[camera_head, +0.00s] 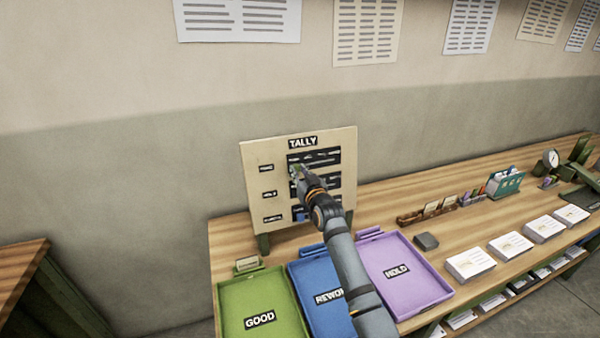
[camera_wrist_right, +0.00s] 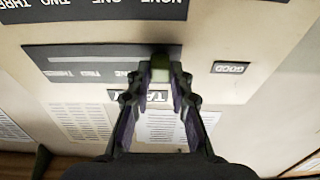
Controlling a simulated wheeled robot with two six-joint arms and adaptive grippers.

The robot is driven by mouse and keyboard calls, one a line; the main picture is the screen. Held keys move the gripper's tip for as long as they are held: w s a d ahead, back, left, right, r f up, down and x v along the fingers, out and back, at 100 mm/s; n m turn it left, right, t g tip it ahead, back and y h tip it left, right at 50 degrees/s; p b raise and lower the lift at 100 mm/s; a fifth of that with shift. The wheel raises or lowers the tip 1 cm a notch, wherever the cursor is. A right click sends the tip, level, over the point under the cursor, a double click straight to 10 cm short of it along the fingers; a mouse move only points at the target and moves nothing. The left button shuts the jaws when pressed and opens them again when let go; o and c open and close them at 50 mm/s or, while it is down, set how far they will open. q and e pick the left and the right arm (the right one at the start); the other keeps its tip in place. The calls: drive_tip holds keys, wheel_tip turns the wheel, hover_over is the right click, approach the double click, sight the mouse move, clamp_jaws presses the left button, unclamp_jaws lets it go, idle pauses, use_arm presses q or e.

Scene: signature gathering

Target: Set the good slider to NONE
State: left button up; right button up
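The tally board (camera_head: 253,197) stands upright at the back of the table, with three dark slider tracks. The good slider (camera_wrist_right: 160,68) is a small green knob on the track beside the GOOD label (camera_wrist_right: 231,68). It sits at the GOOD-label end of its track, where NONE is printed in the track above it in the wrist view. My right gripper (camera_wrist_right: 160,78) is at the board, its fingertips closed in on both sides of the knob. In the head view my right gripper (camera_head: 300,174) and arm hide parts of the tracks. My left gripper is not in view.
Green (camera_head: 231,298), blue (camera_head: 303,282) and purple (camera_head: 440,283) trays lie in front of the board, the blue one partly behind my right arm. Paper stacks (camera_head: 470,264) and a card holder (camera_head: 508,187) stand to the right.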

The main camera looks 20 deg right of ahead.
drive_tip(key=shift+o, duration=1.2)
drive_tip(key=shift+a+f, duration=0.1)
drive_tip(key=shift+a, duration=0.05)
drive_tip(key=shift+o, duration=1.1)
drive_tip(key=shift+a, duration=0.15)
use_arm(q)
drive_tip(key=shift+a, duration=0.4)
use_arm(e)
drive_tip(key=s, duration=1.2)
drive_tip(key=shift+d, duration=0.2)
